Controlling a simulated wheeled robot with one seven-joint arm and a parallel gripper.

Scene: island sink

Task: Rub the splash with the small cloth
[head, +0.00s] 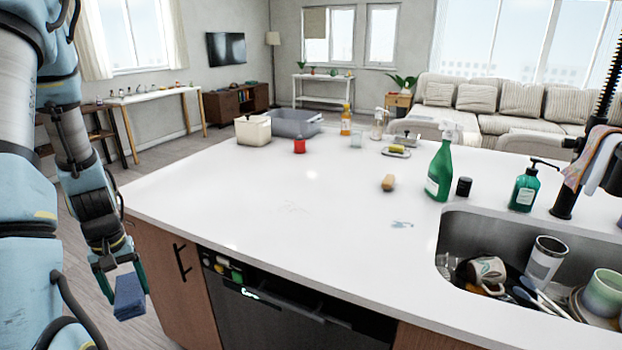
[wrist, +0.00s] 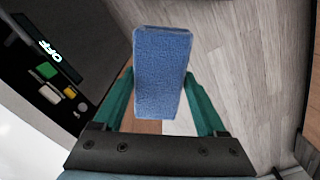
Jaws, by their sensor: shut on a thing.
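The small cloth is a folded blue block (head: 129,299); it also shows in the wrist view (wrist: 162,72). My gripper (head: 124,276) is shut on it, with a green finger on each side in the wrist view (wrist: 160,95). The cloth hangs in the air beyond the counter's left end, lower than the top. A small blue-grey splash (head: 401,224) lies on the white counter, left of the sink. A fainter greyish mark (head: 293,208) lies near the middle of the counter. My gripper is well to the left of both.
The white counter (head: 240,190) is mostly clear in the middle. A green spray bottle (head: 440,172), black cup (head: 463,187) and tan sponge-like piece (head: 388,183) stand behind the splash. The sink (head: 447,238) holds dishes. A dishwasher (head: 270,310) is below the counter.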

